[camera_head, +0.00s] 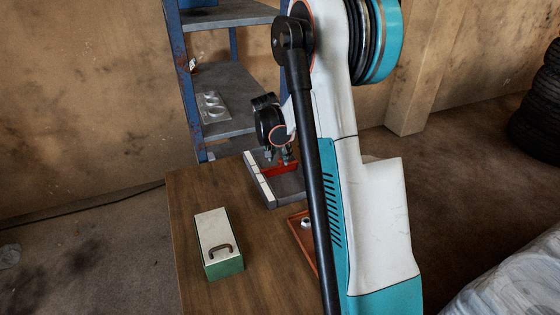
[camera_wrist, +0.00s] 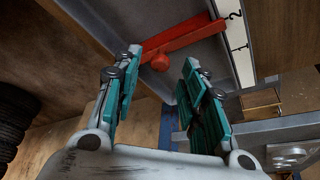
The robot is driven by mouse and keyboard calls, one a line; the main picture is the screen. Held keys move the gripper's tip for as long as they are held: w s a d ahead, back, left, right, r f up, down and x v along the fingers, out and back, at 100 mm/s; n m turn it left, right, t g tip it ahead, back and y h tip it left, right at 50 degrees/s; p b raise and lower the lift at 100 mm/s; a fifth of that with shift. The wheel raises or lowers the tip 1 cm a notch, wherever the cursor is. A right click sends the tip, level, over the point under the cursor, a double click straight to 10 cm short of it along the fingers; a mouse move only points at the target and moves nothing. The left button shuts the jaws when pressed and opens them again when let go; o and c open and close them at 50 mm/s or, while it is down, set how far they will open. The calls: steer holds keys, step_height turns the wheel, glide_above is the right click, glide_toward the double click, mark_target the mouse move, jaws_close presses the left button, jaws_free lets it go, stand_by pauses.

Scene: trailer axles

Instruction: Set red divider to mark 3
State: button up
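The red divider (camera_wrist: 185,38) spans the inside of a grey tray and has a round red knob (camera_wrist: 160,62) on its side. In the wrist view its right end is beside the "2" on the white scale strip (camera_wrist: 243,62); another dark mark lies below the "2". In the head view, the divider (camera_head: 287,167) is partly hidden by my arm. My gripper (camera_wrist: 161,60) is open, its two green-padded fingers apart with the knob showing between the tips. I cannot tell whether they touch it. In the head view my gripper (camera_head: 278,157) is over the tray.
The grey tray (camera_head: 291,188) stands at the table's far edge. A green box with a white lid (camera_head: 214,240) and a small red tray (camera_head: 295,220) are on the wooden table (camera_head: 195,186). A blue-framed shelf (camera_head: 230,93) stands behind. Tyres (camera_head: 540,110) are at right.

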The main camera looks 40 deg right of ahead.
steer(key=shift+x, duration=1.1)
jaws_close()
steer(key=s, duration=0.2)
steer(key=s+a, duration=0.1)
steer(key=s, duration=0.2)
steer(key=shift+a, duration=0.15)
jaws_free()
